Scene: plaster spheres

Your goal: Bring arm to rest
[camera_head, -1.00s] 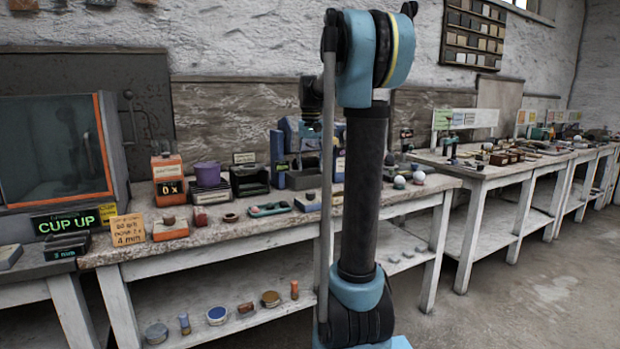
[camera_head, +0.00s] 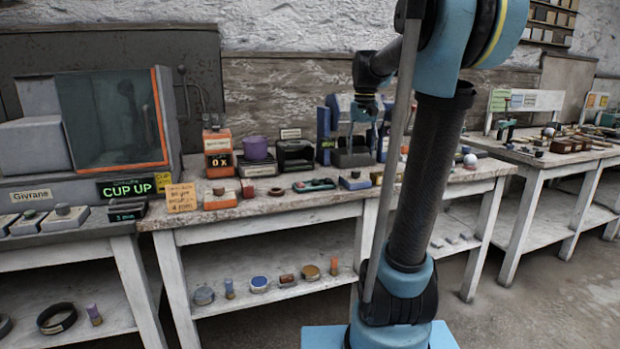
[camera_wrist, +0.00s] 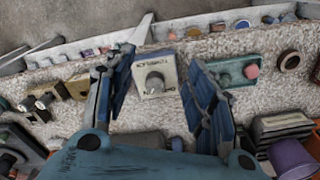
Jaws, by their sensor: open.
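My arm stands in front of the bench in the head view, its forearm reaching back over the worktop. My gripper (camera_head: 367,128) hangs pointing down above the bench (camera_head: 270,210), partly lost against blue and grey objects behind it. In the wrist view, my gripper (camera_wrist: 163,75) has its two blue fingers spread apart with nothing held between them. A small pale box with a round grey knob (camera_wrist: 155,82) lies on the worktop below, seen between the fingers and apart from them.
A teal tray (camera_head: 313,185), a purple cup (camera_head: 256,148) and an orange box (camera_head: 218,152) stand on the bench. A glass-fronted cabinet (camera_head: 110,120) with a "CUP UP" sign (camera_head: 127,187) is at left. Another bench (camera_head: 560,160) stands at right, with open floor in front.

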